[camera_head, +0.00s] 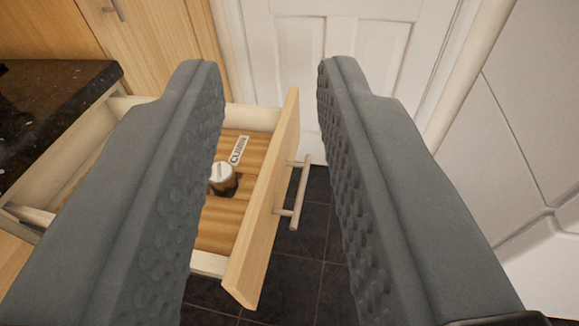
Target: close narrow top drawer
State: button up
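The top drawer (262,205) is pulled open, with a light wood front and a metal bar handle (299,196) on its outer face. Inside it lie a small silver-topped container (222,178) and a flat label-like piece with lettering (239,149) on a wood-grain bottom. My gripper (265,85) is open, its two grey padded fingers spread wide. In the picture the drawer front and handle show between the fingers. No contact with the drawer is visible, and I cannot tell the exact gap. The left finger hides part of the drawer's interior.
A dark granite counter (48,108) is at the left, above the drawer's cabinet. A wood cabinet door (150,45) stands behind it. A white panelled door (380,62) is at the back and a white wall surface (520,130) at the right. Dark floor tiles (312,240) lie below, clear beside the drawer.

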jog(key=w+f+m+g, duration=0.1)
jog(key=w, duration=0.1)
jog(key=w+d+f+m+g, duration=0.1)
jog(key=w+f+m, duration=0.1)
jog(key=w, duration=0.1)
jog(key=w+d+f+m+g, duration=0.1)
jog(key=w+f, duration=0.1)
jog(key=shift+w+g, duration=0.25)
jog(key=shift+g, duration=0.15)
grip_shut()
jog(key=m+g+y, duration=0.9)
jog(key=m+g, duration=0.2)
jog(key=m, duration=0.5)
send_near(290, 155)
jog(key=x, duration=0.6)
